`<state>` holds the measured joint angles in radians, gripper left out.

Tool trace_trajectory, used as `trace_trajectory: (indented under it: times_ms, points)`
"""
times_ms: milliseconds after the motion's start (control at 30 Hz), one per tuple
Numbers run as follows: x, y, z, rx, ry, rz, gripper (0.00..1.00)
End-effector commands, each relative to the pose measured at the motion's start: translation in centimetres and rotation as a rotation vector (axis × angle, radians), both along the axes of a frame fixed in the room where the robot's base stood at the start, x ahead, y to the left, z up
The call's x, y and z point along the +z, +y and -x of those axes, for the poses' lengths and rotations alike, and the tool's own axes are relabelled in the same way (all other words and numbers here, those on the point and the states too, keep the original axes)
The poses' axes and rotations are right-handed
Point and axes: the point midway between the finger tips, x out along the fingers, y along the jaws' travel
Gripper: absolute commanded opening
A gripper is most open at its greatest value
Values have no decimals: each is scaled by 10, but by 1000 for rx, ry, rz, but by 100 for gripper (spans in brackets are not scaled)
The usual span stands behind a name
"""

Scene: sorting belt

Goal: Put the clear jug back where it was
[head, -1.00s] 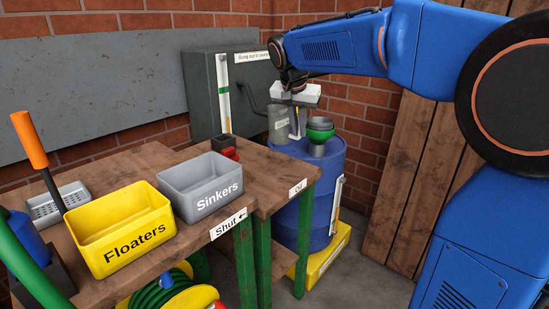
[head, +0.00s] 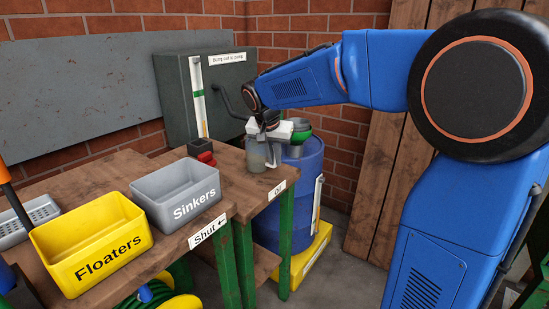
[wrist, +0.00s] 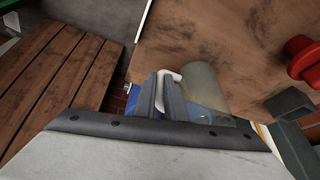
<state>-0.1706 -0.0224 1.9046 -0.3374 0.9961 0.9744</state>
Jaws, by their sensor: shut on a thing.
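The clear jug (head: 256,156) is a see-through grey vessel with a pale handle. It is upright at the right end of the wooden table (head: 238,172). I cannot tell whether its base touches the tabletop. My gripper (head: 270,138) is above and beside it, shut on the handle. In the wrist view the gripper fingers (wrist: 161,96) close around the white handle, and the jug body (wrist: 203,88) lies just right of them. The gripper and handle partly hide the jug's upper part in the head view.
A blue barrel (head: 298,200) with green and grey funnels (head: 299,128) on top stands right of the table. A red and dark fitting (head: 202,150) is left of the jug. The grey Sinkers bin (head: 180,192) and yellow Floaters bin (head: 92,240) stand further left.

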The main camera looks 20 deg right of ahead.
Motion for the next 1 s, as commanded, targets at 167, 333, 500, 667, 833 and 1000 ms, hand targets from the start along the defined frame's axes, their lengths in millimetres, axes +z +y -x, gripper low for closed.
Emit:
trace_trajectory:
  times_ms: [167, 333, 500, 667, 833, 1000]
  points:
    - [1, 0, 0, 0, -1, 0, 0]
    - [-1, 0, 0, 0, 0, 0, 22]
    - [-1, 0, 0, 0, 0, 0, 29]
    - [-1, 0, 0, 0, 0, 0, 29]
    - [10, 2, 2, 1, -2, -1, 29]
    - [38, 9, 12, 2, -5, -1, 29]
